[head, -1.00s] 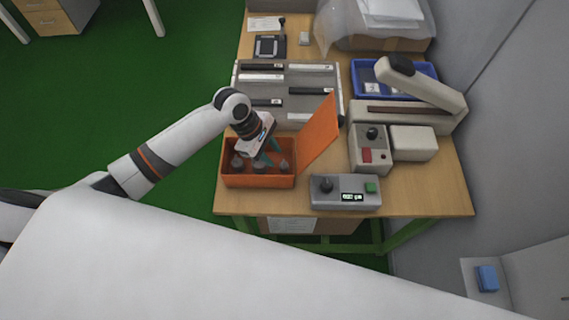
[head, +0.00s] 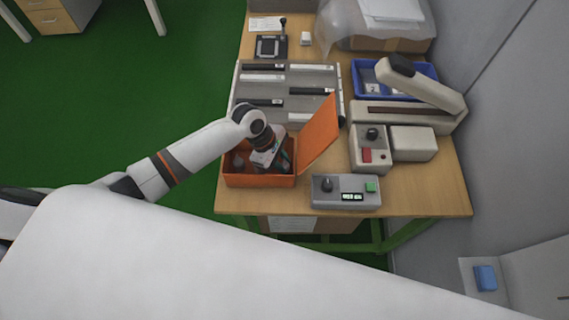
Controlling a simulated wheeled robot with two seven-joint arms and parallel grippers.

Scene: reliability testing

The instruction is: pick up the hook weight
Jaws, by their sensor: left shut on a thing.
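The orange box (head: 257,181) stands open at the near left of the wooden table, its lid (head: 320,134) tilted up on the right side. Grey hook weights sit inside; one shows at the left of the box (head: 238,163). My left gripper (head: 279,167) reaches down into the right half of the box. It is shut on a hook weight, which is mostly hidden by the gripper and the wrist. The fingertips cannot be seen clearly. My right gripper is not in view.
A grey control box (head: 345,193) with a knob and green button stands right of the orange box. Behind lies a grey tray (head: 328,74) with labelled bars. A beige tester (head: 420,120) and a blue bin (head: 432,70) fill the right side.

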